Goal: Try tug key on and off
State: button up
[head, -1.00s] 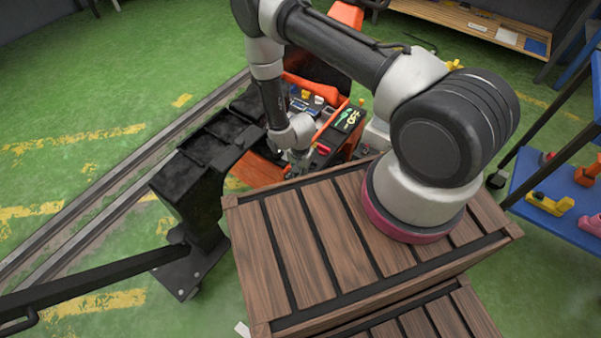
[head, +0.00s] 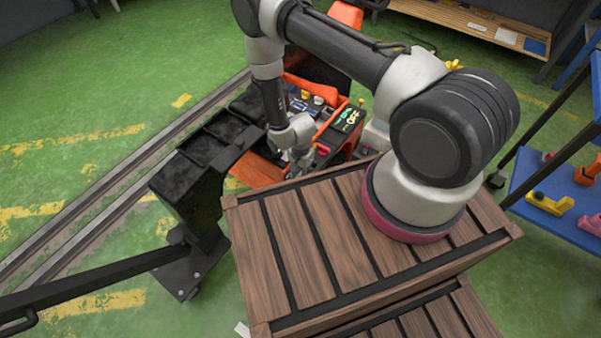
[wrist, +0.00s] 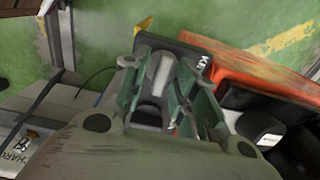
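The tug (head: 262,172) is an orange vehicle with a dark control panel, past the wooden crate. Its panel has a small screen (head: 349,117) with green and yellow marks, and a red part (head: 322,148) nearby. My gripper (head: 303,158) points down at the near side of the panel, partly hidden by my wrist. In the wrist view my gripper (wrist: 162,95) has greenish fingers beside a dark plate (wrist: 197,62) with partly visible letters "KE". I cannot make out the key or whether the fingers hold it.
A slatted wooden crate (head: 290,250) fills the near middle. A black metal frame (head: 190,190) stands left of the tug, by rails (head: 110,170). A blue shelf (head: 560,200) with colored parts is at right. Green floor at left is mostly free.

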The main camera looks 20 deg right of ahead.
notch_tip(320, 180, up, 12)
dwell(0.7)
dwell(0.4)
jog(key=s+d+r+n+g+h, duration=0.1)
jog(key=s+d+r+n+g, duration=0.25)
jog(key=s+n, duration=0.35)
jog(key=s+d+r+n, duration=0.1)
jog(key=d+r+n, duration=0.1)
jog(key=r, duration=1.2)
jog(key=s+d+r+n, duration=0.2)
jog(key=r+n, duration=0.1)
jog(key=r, duration=1.1)
jog(key=s+d+r+t, duration=0.2)
jog(key=s+r, duration=0.1)
jog(key=r, duration=0.4)
jog(key=s+d+r+t, duration=0.2)
jog(key=s+r+t, duration=0.1)
jog(key=r, duration=0.5)
jog(key=s+d+r+m+t+y, duration=0.1)
jog(key=s+d+r+t, duration=0.2)
jog(key=r, duration=0.5)
jog(key=shift+s+r, duration=0.15)
